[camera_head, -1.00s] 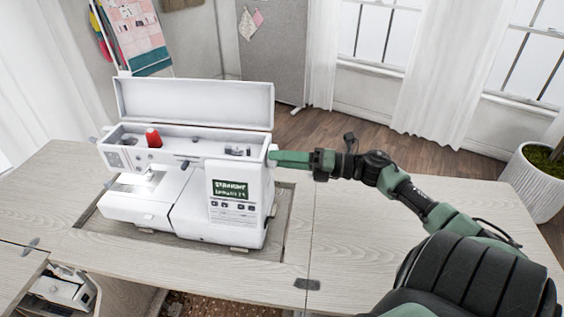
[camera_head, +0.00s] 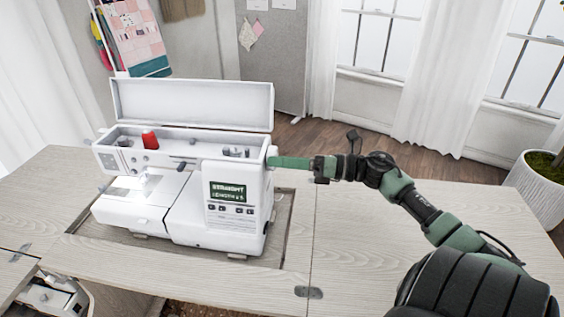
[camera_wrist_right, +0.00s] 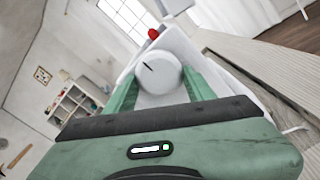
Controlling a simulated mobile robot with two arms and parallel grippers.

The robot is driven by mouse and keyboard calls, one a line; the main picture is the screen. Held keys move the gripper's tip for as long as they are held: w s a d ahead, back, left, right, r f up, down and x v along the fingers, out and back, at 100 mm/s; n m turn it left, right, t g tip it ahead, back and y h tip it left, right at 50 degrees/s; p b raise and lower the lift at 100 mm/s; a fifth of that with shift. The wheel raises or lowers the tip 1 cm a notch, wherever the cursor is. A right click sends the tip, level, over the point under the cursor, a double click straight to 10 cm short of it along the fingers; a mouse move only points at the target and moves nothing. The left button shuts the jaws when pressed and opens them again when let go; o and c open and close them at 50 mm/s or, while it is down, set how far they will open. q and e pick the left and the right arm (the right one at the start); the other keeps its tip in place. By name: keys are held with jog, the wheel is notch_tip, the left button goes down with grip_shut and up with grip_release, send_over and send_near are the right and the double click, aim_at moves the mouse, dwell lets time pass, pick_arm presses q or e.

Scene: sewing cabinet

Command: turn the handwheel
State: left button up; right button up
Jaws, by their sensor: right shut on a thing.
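The white sewing machine (camera_head: 180,222) sits in the cabinet top with its lid open. Its handwheel (camera_wrist_right: 158,72) is a white round knob with a dark mark, on the machine's right side. In the head view only a sliver of the handwheel (camera_head: 271,151) shows beside the gripper. My right gripper (camera_head: 276,162) reaches in from the right, its green fingers at the wheel. In the right wrist view the fingers (camera_wrist_right: 160,88) stand on both sides of the wheel, shut on it. My left gripper is not in view.
A red thread spool (camera_head: 150,139) stands in the machine's top tray. The wooden cabinet top (camera_head: 380,250) is clear to the right of the machine. A white planter (camera_head: 540,190) stands at the far right. Windows and curtains are behind.

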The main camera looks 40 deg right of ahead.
jog(key=shift+f, duration=0.1)
jog(key=o, duration=1.4)
jog(key=shift+c, duration=0.2)
jog(key=b+v, duration=0.1)
jog(key=v, duration=0.6)
jog(key=shift+s+d, duration=0.2)
jog(key=shift+s, duration=0.15)
